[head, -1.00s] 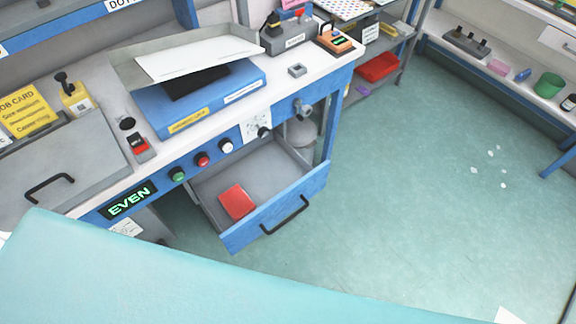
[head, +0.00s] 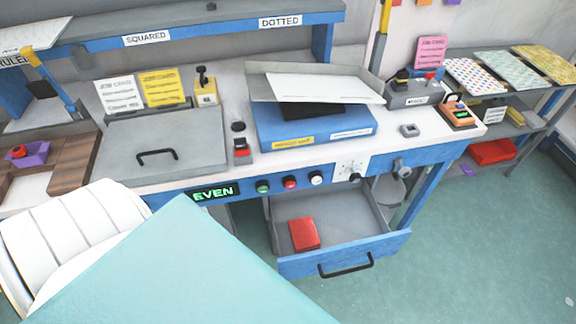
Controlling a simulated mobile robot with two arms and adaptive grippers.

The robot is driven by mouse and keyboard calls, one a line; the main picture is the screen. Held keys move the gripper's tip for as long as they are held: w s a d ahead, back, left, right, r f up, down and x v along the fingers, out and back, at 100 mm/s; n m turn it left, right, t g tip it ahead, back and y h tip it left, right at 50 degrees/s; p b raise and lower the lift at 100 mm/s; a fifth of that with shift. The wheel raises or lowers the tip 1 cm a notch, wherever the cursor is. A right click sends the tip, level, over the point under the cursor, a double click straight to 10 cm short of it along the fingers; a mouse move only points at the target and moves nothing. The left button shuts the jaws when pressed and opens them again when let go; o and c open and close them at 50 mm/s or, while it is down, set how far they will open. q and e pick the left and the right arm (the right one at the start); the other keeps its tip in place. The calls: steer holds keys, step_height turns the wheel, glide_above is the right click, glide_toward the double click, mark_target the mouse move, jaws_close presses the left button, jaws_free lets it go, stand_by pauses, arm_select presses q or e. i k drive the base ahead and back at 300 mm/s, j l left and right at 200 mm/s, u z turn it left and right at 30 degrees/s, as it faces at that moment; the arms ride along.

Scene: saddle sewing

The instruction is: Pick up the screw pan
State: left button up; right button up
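I cannot identify a screw pan for certain in the head view. A small purple tray (head: 37,158) with a red round item in it sits on a brown wooden piece at the far left of the bench. An open grey drawer (head: 352,212) under the bench holds a red box (head: 303,234). Neither of my grippers is in view.
A large teal surface (head: 180,270) and a white ribbed form (head: 75,235) cover the lower left.

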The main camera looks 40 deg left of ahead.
mark_target(31, 155)
steer(key=u, duration=2.95)
